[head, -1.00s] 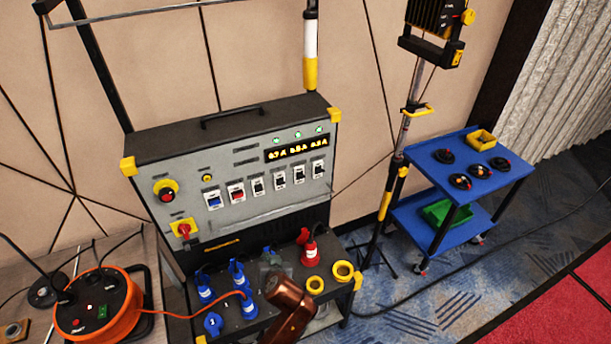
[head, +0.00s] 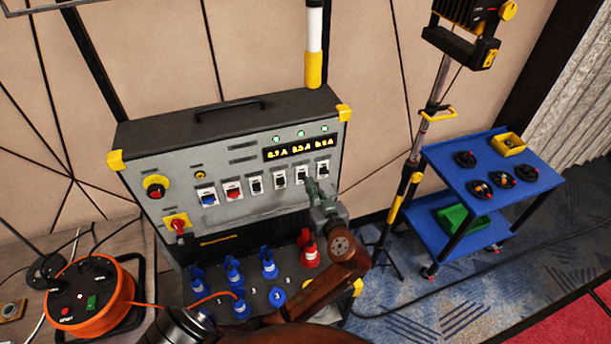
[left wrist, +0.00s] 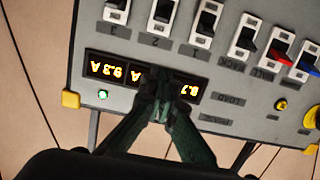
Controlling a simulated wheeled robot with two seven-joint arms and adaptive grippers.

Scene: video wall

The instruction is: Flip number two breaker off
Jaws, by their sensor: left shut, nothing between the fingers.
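The grey breaker panel (head: 262,211) has a row of white-framed switches. The number two breaker (head: 301,174), with a black toggle, is second from the right end in the head view. In the upside-down left wrist view it shows at the top (left wrist: 162,14), above its label 2, between breaker three (left wrist: 117,10) and breaker one (left wrist: 205,24). My left gripper (head: 312,187) is shut and empty, close to the lower edge of breaker two. In the left wrist view its fingertips (left wrist: 161,82) overlap the yellow-lit display (left wrist: 106,70). I cannot tell whether it touches the panel. My right gripper is out of view.
Blue plugs (head: 268,262) and a red plug (head: 309,250) stand on the shelf below the panel. An orange cable reel (head: 95,297) is at left. A tripod (head: 412,175) and a blue cart (head: 500,185) stand at right.

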